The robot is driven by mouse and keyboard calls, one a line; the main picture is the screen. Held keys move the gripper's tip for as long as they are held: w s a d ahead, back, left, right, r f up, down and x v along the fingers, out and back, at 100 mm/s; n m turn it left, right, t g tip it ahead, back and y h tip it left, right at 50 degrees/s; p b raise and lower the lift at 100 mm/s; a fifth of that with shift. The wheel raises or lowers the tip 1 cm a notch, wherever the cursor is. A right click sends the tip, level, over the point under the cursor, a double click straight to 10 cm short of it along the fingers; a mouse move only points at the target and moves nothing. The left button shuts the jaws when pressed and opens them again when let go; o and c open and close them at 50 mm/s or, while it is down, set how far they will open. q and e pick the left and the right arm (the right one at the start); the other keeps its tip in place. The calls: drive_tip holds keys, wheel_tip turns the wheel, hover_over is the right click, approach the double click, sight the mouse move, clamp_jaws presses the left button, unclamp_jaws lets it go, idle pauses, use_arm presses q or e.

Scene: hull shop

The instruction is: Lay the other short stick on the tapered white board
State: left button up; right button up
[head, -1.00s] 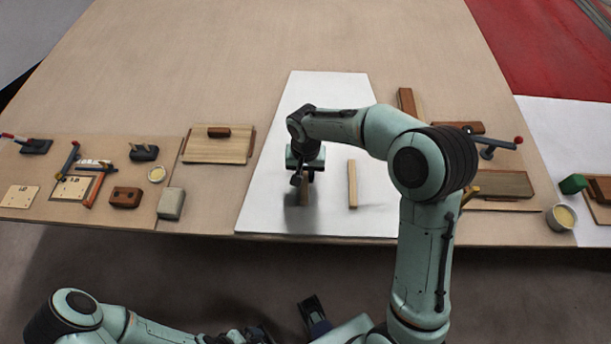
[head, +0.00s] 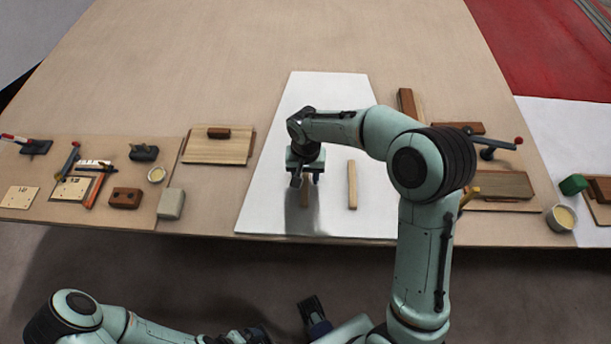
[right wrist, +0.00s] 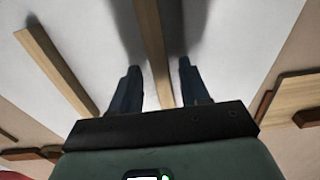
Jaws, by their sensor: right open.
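The tapered white board (head: 272,195) lies on the workbench. One short wooden stick (head: 305,193) lies on it below my right gripper (head: 306,180). A second pale stick (head: 352,184) lies to the right, roughly parallel and apart from the first. In the right wrist view my right gripper (right wrist: 161,70) is open, with one finger on each side of the first stick (right wrist: 153,45) and a gap on both sides. The other stick (right wrist: 55,68) shows at the left there. My left arm is low in the head view; its fingers cannot be made out clearly.
A wooden panel with a brown block (head: 218,132) lies left of the board. More wooden pieces (head: 505,185), a green block (head: 573,184) and a cup (head: 561,218) are at the right. The bench behind is clear.

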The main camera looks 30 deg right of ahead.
sight(306, 181)
use_arm(q)
drive_tip(key=shift+w+r+p, duration=0.2)
drive_tip(key=shift+r+p, duration=0.4)
drive_tip(key=shift+r, duration=0.05)
use_arm(e)
wheel_tip(306, 181, up, 11)
drive_tip(key=shift+r, duration=0.15)
use_arm(q)
drive_tip(key=shift+s, duration=0.1)
use_arm(e)
drive_tip(key=shift+s, duration=0.1)
